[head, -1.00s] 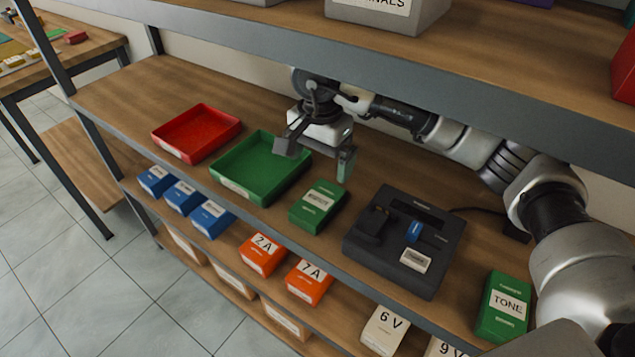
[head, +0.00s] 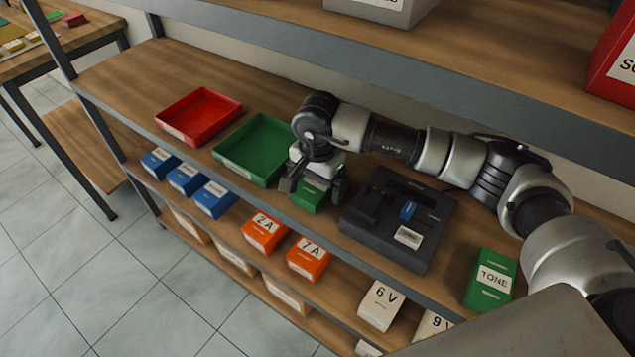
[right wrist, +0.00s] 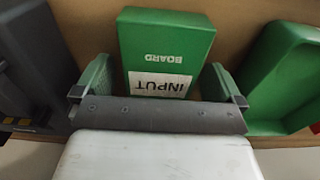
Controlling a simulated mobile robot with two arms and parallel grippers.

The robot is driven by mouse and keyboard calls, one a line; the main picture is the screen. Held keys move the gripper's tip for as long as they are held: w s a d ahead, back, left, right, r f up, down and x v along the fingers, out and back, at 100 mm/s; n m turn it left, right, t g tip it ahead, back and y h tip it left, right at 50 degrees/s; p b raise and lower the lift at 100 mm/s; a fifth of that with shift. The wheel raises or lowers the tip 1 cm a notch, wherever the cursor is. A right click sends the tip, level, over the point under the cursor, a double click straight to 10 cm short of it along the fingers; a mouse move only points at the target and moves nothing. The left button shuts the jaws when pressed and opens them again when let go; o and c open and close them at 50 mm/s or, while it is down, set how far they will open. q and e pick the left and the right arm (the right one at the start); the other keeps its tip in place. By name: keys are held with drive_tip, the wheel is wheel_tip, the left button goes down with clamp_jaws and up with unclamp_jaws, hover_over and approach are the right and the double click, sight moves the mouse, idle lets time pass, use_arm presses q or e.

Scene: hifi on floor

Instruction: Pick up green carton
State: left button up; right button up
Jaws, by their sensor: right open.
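A green carton (head: 308,197) stands on the middle shelf between the green tray and the dark device, partly hidden by my right gripper in the head view. In the right wrist view the green carton (right wrist: 166,50) bears the words "INPUT" and "BOARD". My right gripper (head: 313,192) is open over the carton. Its two fingers (right wrist: 158,88) are to either side of the carton, with a gap on each side. A second green carton (head: 490,281), labelled "TONE", stands at the right of the same shelf. My left gripper is not in view.
A green tray (head: 226,166) is just left of the carton, and a red tray (head: 168,126) is further left. A dark device (head: 425,249) stands close on the right. The upper shelf's edge (head: 330,57) runs above my arm. Blue, orange and white boxes line the shelf below.

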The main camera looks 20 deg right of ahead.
drive_tip(key=c, duration=1)
drive_tip(key=shift+c, duration=0.3)
drive_tip(key=shift+r, duration=0.2)
